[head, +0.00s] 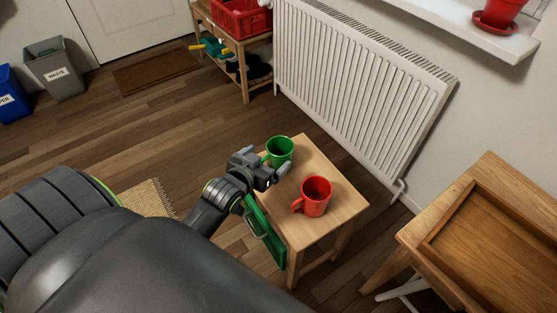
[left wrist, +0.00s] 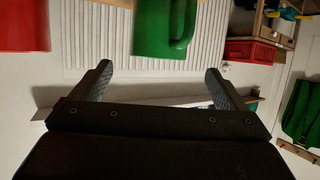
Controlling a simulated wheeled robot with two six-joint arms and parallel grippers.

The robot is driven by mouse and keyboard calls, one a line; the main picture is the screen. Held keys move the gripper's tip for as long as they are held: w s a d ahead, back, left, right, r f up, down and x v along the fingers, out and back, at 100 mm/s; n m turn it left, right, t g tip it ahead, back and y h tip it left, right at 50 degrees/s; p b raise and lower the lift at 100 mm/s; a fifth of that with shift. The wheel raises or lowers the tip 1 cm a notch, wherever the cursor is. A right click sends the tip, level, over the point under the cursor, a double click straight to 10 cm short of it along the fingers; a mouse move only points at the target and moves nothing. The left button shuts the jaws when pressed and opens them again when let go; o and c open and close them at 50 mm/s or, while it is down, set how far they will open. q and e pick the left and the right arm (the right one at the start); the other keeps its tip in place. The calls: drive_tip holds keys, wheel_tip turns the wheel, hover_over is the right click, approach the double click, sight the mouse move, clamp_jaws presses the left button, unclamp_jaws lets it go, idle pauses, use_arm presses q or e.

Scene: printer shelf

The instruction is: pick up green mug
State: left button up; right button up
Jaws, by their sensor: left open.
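The green mug (head: 280,148) stands upright on the far part of a small wooden table (head: 322,231), its handle toward the left in the head view. In the left wrist view the green mug (left wrist: 155,30) is cut off by the top edge, ahead of the fingers, with its handle on its right side. My left gripper (head: 274,168) is open beside the mug on its near side; nothing shows between its fingers (left wrist: 158,80). My right gripper is not in view.
A red mug (head: 317,195) stands on the same table, nearer and to the right. A green item (head: 264,232) hangs at the table's left side. A white radiator (head: 350,90) is behind. A wooden tray (head: 500,245) lies on another table at right.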

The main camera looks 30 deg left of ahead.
sight(286, 143)
use_arm(q)
drive_tip(key=x, duration=0.3)
drive_tip(key=b+x, duration=0.1)
drive_tip(key=x, duration=0.3)
drive_tip(key=shift+d+b, duration=0.1)
drive_tip(key=shift+b, duration=0.3)
drive_tip(key=shift+w+f, duration=0.1)
drive_tip(key=shift+w, duration=0.45)
drive_tip(key=c, duration=1.2)
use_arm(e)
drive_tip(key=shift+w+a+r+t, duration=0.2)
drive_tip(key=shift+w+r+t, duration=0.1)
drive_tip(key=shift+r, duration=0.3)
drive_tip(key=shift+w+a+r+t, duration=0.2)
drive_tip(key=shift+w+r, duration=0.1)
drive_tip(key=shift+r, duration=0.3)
